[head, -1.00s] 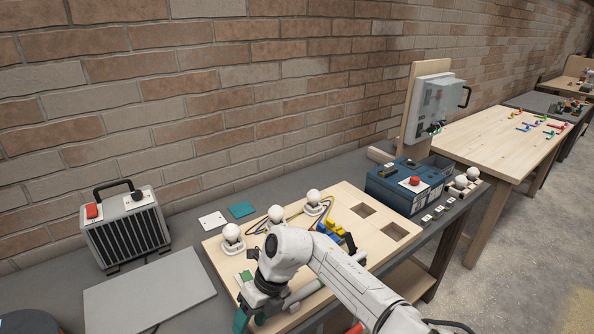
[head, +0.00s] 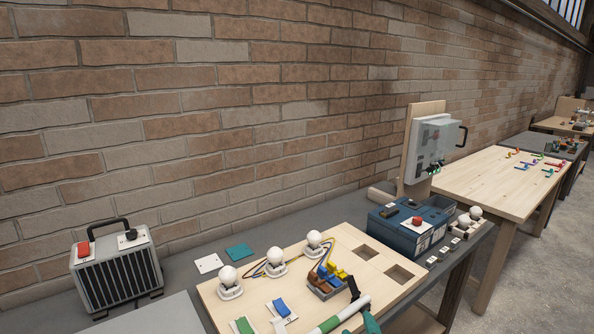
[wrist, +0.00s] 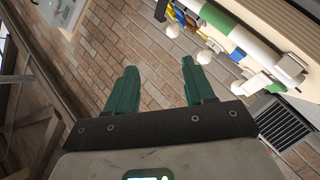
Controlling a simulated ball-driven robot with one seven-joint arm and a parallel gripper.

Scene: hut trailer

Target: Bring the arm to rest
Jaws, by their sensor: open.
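My gripper (wrist: 161,78) shows in the wrist view with its two teal fingers spread apart. The gap between them is empty, with only brick wall behind it. In the head view most of my arm is out of frame. A teal piece at the bottom edge there looks like a fingertip, but I cannot be sure. A green and white rod (head: 341,314) lies near the front of the wooden board (head: 378,283). It also shows in the wrist view (wrist: 228,27), at the upper right, apart from the fingers.
The board carries white round lamps (head: 229,276), a tray of coloured pieces (head: 326,285) and square recesses. A heater-like box (head: 117,266) stands left. A blue box (head: 411,228) stands right, before a grey cabinet (head: 433,146). A brick wall (head: 230,110) closes the back.

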